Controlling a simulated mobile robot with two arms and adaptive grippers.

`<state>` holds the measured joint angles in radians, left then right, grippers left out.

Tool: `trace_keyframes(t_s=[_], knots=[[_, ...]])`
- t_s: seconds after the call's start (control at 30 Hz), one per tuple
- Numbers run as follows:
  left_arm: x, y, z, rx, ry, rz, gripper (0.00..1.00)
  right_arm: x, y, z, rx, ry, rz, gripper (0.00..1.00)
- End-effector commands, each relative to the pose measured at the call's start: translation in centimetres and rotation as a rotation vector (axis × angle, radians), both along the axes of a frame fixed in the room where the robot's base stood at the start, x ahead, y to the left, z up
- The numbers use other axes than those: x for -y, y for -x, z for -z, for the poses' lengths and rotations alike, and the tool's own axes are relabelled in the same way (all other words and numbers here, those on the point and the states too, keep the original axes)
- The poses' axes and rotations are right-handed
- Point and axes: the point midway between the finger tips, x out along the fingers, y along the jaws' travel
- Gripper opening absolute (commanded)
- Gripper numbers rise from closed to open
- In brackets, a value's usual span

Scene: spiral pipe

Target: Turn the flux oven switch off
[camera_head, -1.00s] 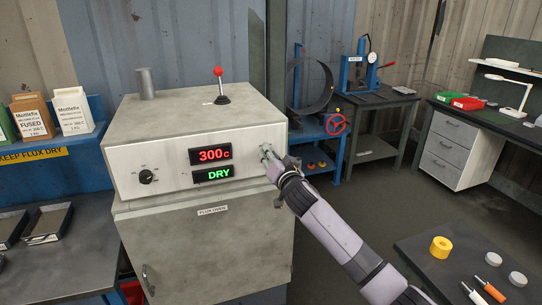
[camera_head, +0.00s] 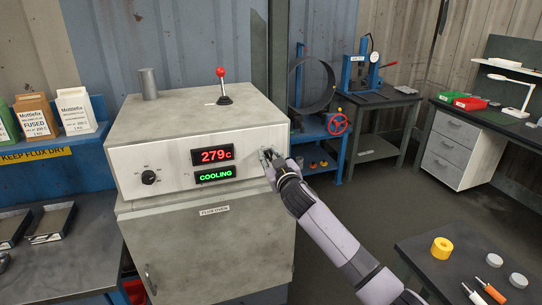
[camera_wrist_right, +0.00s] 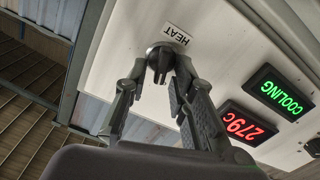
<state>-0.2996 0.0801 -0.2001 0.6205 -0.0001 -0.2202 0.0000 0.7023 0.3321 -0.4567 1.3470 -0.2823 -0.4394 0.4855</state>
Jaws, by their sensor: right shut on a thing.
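The flux oven (camera_head: 225,212) is a grey box with a pale front panel. Its red display (camera_head: 213,155) reads 279c and the green one (camera_head: 214,174) reads COOLING. In the right wrist view, the black switch knob (camera_wrist_right: 160,58) sits by a HEAT label (camera_wrist_right: 176,34). My right gripper (camera_head: 268,157) is at the right end of the panel. In the wrist view its fingers (camera_wrist_right: 160,76) are shut on the switch, one on each side. My left gripper is not in view.
A black dial (camera_head: 148,177) is at the panel's left. A red-knobbed lever (camera_head: 222,86) and a grey cylinder (camera_head: 148,83) stand on top of the oven. A blue stand with a red handwheel (camera_head: 337,124) is behind right. A dark table (camera_head: 425,270) is front right.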

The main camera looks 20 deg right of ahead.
Motion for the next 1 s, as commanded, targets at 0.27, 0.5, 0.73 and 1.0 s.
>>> trace_keyframes(t_s=[0.27,0.5,0.73,1.0], knots=[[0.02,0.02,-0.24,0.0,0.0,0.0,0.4,-0.14,0.0,0.06,0.004,0.157,0.0,0.0],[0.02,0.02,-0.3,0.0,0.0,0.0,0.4,-0.18,0.01,0.1,0.008,0.22,0.0,0.0],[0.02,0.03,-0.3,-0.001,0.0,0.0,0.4,-0.19,0.01,0.12,0.008,0.233,0.0,0.0],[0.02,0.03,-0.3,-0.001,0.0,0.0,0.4,-0.19,0.01,0.12,0.008,0.232,0.0,0.25]])
